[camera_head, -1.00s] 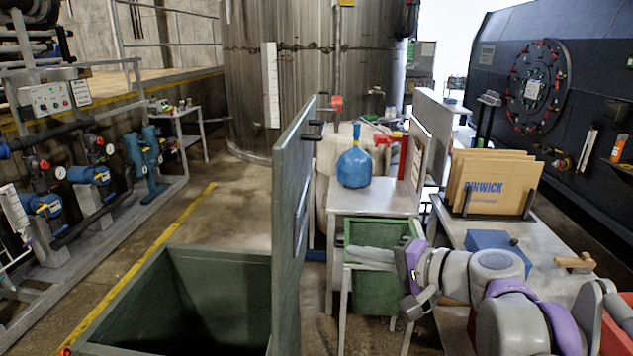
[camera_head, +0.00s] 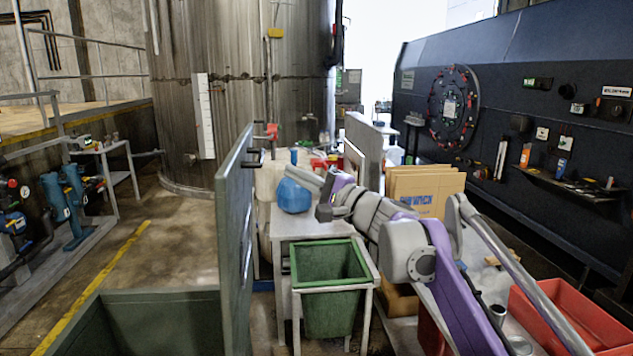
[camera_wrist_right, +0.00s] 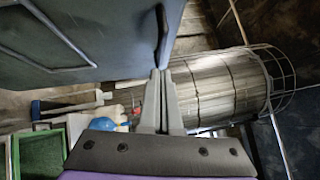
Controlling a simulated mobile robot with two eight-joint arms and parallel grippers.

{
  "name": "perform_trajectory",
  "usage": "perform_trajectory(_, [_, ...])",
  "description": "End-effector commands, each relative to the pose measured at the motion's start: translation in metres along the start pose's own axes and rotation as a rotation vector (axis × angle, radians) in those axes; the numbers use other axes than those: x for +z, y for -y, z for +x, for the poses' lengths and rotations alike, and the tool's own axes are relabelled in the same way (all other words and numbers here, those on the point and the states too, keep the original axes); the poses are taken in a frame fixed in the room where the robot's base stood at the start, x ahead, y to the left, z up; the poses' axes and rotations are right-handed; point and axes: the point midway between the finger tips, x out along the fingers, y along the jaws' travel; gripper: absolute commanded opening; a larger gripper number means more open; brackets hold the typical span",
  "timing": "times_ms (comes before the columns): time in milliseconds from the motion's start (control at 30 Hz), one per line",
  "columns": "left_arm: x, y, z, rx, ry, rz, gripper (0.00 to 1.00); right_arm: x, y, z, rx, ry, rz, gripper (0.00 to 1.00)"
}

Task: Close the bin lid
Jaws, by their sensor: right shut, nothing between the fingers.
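The large green bin (camera_head: 150,292) stands at the lower left of the head view, its front part cut off. Its lid (camera_head: 233,240) stands upright and open along the bin's right side. The lid also shows as a large grey-blue panel at the upper left of the wrist view (camera_wrist_right: 75,40). My right gripper (camera_head: 305,177) is to the right of the lid in the head view, above the small table by the blue flask. Its fingers (camera_wrist_right: 160,78) are shut and empty, with tips close to the lid's edge in the wrist view; contact cannot be told. My left gripper is not in view.
A small table (camera_head: 320,226) with a blue flask (camera_head: 294,196) stands right of the lid. A small green open bin (camera_head: 330,310) sits in front of it. Cardboard (camera_head: 425,190) and a red crate (camera_head: 570,315) are at right.

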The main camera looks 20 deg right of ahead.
Motion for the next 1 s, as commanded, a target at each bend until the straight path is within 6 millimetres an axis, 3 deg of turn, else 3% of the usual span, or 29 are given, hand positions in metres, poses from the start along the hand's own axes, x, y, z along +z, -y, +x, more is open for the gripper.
perform_trajectory(100, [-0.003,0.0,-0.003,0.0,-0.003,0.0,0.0,0.016,0.001,0.014,0.0,0.004,0.001,0.0])
perform_trajectory(300, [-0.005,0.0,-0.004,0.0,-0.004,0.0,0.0,0.027,0.001,0.025,0.0,0.002,0.0,0.0])
perform_trajectory(767, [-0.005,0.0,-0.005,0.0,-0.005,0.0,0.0,0.03,0.0,0.027,0.002,0.0,-0.002,0.0])
perform_trajectory(1000, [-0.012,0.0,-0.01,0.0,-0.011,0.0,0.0,0.054,0.002,0.036,0.035,0.004,-0.036,0.0])
